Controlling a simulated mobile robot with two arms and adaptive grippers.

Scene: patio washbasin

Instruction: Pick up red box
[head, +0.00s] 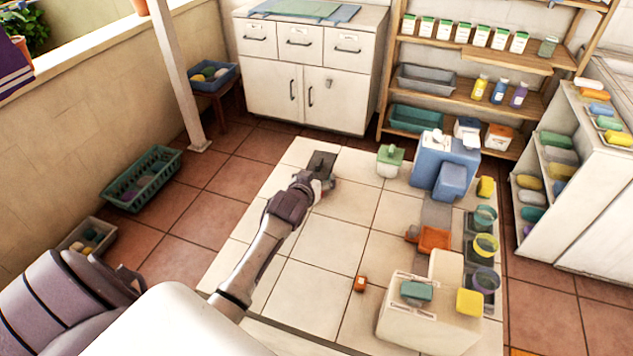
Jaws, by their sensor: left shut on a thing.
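My left gripper (324,186) is at the far part of the white tiled surface (330,255), just in front of a dark grey plate (321,163). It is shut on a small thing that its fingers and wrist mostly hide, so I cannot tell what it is. A larger orange tray-like thing (434,240) lies further right. My right gripper is not in view.
A blue dispenser-like block (444,160) and a green-topped white container (390,161) stand at the back right. Coloured cups (485,245) line the right edge. A cream block (427,315) stands at the front right. The middle tiles are mostly clear.

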